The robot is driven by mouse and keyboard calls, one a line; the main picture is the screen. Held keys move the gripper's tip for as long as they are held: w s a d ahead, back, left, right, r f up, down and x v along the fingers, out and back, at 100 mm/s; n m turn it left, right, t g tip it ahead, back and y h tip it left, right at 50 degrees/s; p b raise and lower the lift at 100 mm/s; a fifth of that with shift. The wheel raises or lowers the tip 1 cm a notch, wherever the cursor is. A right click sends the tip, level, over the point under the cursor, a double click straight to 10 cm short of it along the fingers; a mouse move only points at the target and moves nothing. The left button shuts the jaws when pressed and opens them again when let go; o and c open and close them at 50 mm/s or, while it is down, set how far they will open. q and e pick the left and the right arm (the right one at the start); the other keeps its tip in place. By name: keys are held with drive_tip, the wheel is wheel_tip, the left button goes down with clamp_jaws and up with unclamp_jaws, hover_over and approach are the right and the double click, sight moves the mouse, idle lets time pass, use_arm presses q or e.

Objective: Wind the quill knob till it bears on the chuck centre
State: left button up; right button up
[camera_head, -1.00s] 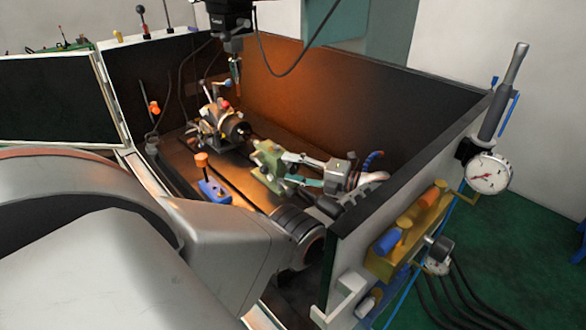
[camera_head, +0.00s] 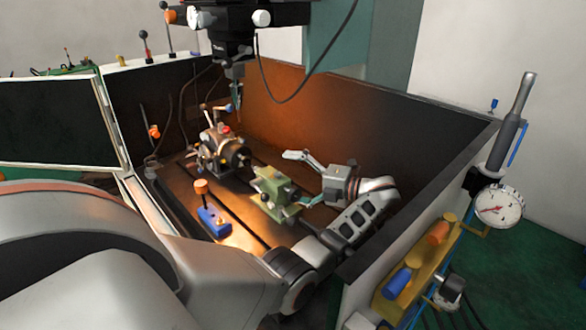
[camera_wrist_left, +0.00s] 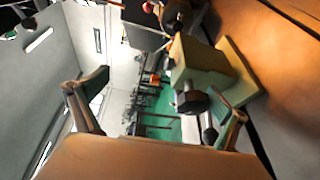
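The green tailstock (camera_head: 272,187) stands on the machine table, facing the dark chuck (camera_head: 234,154) of the indexing head. In the left wrist view the tailstock (camera_wrist_left: 200,60) is pale green, with a dark round knob (camera_wrist_left: 191,101) at its near end, apparently the quill knob. My left gripper (camera_head: 297,179) is open at the tailstock's right end. In the wrist view its fingers (camera_wrist_left: 168,98) are wide apart, one on each side of the knob, with nothing held. Whether the quill touches the chuck centre cannot be made out. My right gripper is not in view.
A blue block with an orange knob (camera_head: 214,220) stands left of the tailstock. The spindle head (camera_head: 235,30) hangs above the chuck. The dark enclosure wall (camera_head: 420,205) runs close on the right of my left arm. A dial gauge (camera_head: 497,206) sits outside it.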

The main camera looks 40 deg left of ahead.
use_arm(q)
drive_tip(key=shift+y, duration=0.3)
drive_tip(key=r, duration=0.3)
drive_tip(key=d+r, duration=0.1)
drive_tip(key=shift+w+r, duration=0.2)
drive_tip(key=shift+w, duration=0.05)
drive_tip(key=shift+s+d+f, duration=0.1)
drive_tip(key=shift+d+f, duration=0.05)
drive_tip(key=shift+f, duration=0.5)
drive_tip(key=shift+s+d+f, duration=0.1)
drive_tip(key=shift+f, duration=0.5)
drive_tip(key=shift+c, duration=0.9)
drive_tip(key=shift+w+d, duration=0.1)
drive_tip(key=shift+d, duration=0.15)
drive_tip(key=shift+c, duration=0.2)
drive_tip(key=shift+w+d+r, duration=0.1)
drive_tip(key=shift+d+r, duration=0.1)
drive_tip(key=shift+d, duration=0.6)
drive_tip(key=shift+d+r, duration=0.3)
drive_tip(key=shift+d, duration=0.3)
drive_tip(key=shift+d+r, duration=0.3)
drive_tip(key=shift+d, duration=0.25)
drive_tip(key=c, duration=0.8)
drive_tip(key=shift+w+d+r, duration=0.1)
drive_tip(key=shift+d+r, duration=0.05)
drive_tip(key=shift+d, duration=0.75)
drive_tip(key=shift+d+r, duration=0.15)
drive_tip(key=shift+d, duration=0.75)
